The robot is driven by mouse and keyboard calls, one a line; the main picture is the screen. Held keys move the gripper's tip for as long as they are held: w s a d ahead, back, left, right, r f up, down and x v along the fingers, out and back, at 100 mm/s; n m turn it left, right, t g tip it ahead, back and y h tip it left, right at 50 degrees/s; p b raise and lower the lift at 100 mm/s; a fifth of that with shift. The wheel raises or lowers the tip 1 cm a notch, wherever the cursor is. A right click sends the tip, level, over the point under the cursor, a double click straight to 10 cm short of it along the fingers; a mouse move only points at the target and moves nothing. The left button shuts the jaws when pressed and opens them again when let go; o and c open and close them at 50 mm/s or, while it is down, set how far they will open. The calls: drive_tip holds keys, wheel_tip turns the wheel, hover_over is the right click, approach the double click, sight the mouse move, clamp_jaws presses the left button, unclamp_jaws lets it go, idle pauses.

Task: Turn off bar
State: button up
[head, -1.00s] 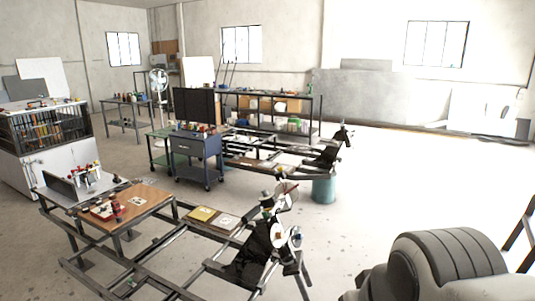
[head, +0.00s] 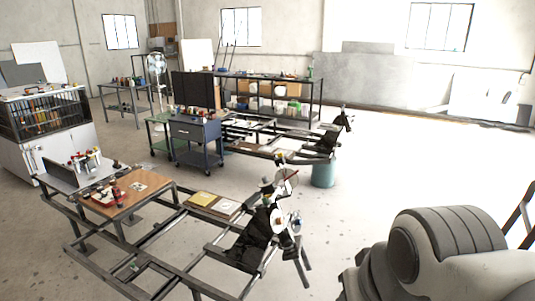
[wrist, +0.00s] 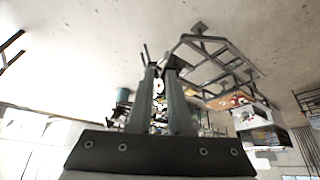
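A dark suspension assembly (head: 262,240) with light round parts stands at the right end of the near metal frame (head: 150,268). I cannot make out which part is the bar. My arm shows at the lower right of the head view, well apart from the assembly, and my gripper is outside that view. In the wrist view my gripper (wrist: 162,68) has two grey fingers with a narrow gap, through which the background shows. Nothing is held between them. The wrist view is upside down, and the metal frame (wrist: 207,42) appears beyond the fingertips.
A wooden board (head: 155,185) lies on the near frame. A blue tool cart (head: 195,140) and a second frame with a teal drum (head: 322,174) stand behind. A white cabinet (head: 45,150) is at the left. The floor at centre right is clear.

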wheel_tip(320, 180, down, 8)
drive_tip(key=b, duration=0.7)
drive_tip(key=shift+r, duration=0.1)
clamp_jaws()
drive_tip(key=shift+r, duration=0.1)
drive_tip(key=shift+w, duration=0.15)
